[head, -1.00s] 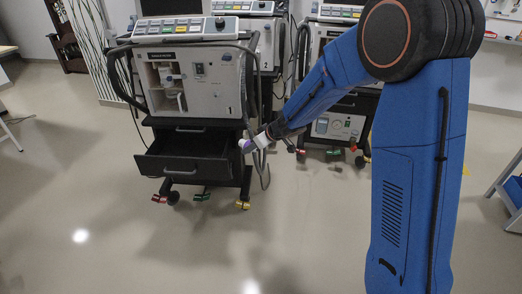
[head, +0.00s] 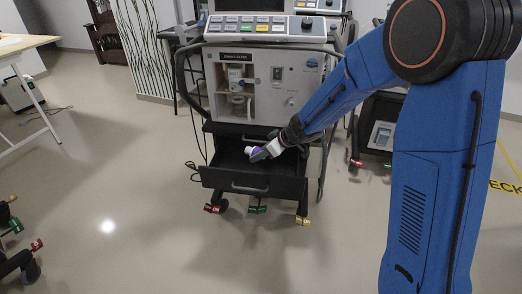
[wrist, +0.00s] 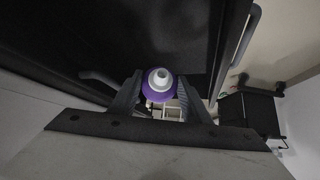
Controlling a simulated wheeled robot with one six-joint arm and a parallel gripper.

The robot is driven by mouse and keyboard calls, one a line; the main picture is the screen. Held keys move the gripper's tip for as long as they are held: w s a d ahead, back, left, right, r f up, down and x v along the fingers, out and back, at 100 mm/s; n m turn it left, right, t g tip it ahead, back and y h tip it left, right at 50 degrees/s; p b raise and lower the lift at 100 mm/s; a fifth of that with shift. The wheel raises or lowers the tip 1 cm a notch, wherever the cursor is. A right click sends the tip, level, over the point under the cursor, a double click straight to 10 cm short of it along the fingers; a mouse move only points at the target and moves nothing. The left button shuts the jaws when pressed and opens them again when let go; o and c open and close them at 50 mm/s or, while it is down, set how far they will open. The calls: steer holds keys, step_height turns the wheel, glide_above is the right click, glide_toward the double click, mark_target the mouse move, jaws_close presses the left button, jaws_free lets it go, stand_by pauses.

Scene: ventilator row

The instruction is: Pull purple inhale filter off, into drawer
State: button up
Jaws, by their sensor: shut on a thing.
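The purple filter (head: 256,152) with a white end is held in my gripper (head: 262,154). In the wrist view the filter (wrist: 160,90) sits between the two dark fingers, its white nozzle facing the camera. My gripper is shut on it. In the head view, the gripper and filter appear over the open black drawer (head: 254,185) below the ventilator; their exact height above it is hard to tell. In the wrist view, a dark surface, seemingly the drawer (wrist: 160,35), fills the area behind the filter.
The ventilator (head: 262,85) stands on a black cart with coloured casters; white fittings (head: 236,75) show in its front recess. Other ventilator carts stand behind and to the right (head: 378,125). A table (head: 25,45) is at the far left. The floor in front is clear.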

steer(key=shift+w+a+f, duration=0.1)
steer(key=shift+a+f, duration=0.2)
steer(key=shift+f, duration=3.25)
steer(key=o, duration=1.6)
